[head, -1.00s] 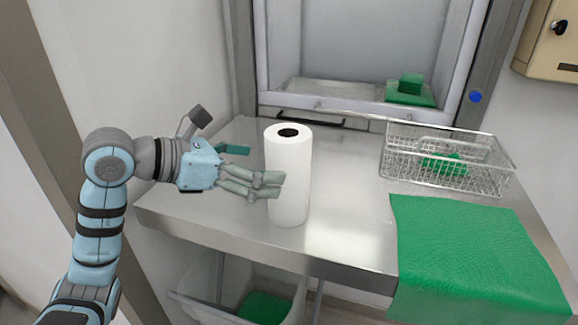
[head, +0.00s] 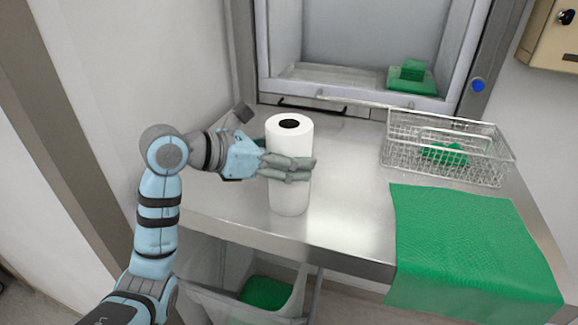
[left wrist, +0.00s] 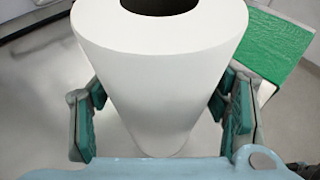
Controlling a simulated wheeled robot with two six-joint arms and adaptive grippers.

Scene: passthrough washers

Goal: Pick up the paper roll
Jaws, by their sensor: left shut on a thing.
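The white paper roll (head: 290,195) stands upright near the front left of the steel counter in the head view. My left gripper (head: 288,168) comes in from the left and is shut on the roll around its middle. In the left wrist view the roll (left wrist: 160,75) fills the centre, with its dark core hole at the top and a green-padded finger (left wrist: 162,105) pair on either side. Whether the roll's base touches the counter is hard to tell. My right gripper is not in view.
A wire basket (head: 400,160) with green cloth inside stands at the right of the counter (head: 345,225). A green cloth (head: 470,240) hangs over the front right edge. Behind is an open hatch with folded green cloths (head: 411,80). A bin (head: 220,303) sits below.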

